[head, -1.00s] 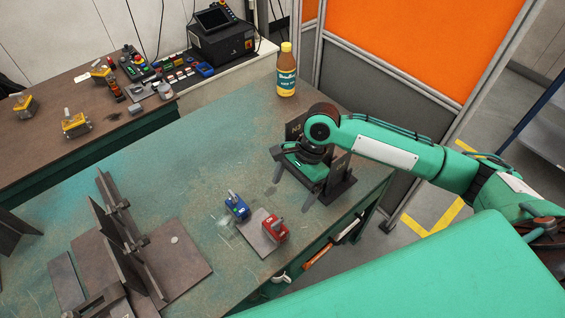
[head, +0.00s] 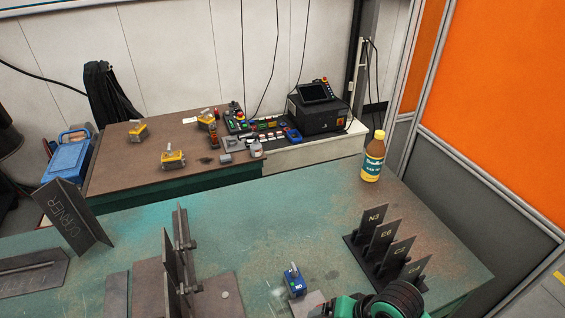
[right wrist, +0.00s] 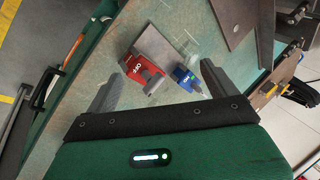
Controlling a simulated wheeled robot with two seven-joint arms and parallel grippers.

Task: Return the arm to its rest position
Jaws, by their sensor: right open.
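My right arm shows only as a green and black part at the bottom edge of the head view, close to the plate rack (head: 370,262). A red block (right wrist: 143,74) and a blue block (right wrist: 185,79) lie beyond the fingers on the green bench. The blue block also shows in the head view (head: 294,281). My left gripper is not in view.
Upright steel plates (head: 178,262) and a CORNER angle piece (head: 74,218) stand on the left. Behind is a brown side table (head: 112,178) with yellow blocks, and a black control box (head: 318,113). The bench (head: 290,205) is clear mid-back.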

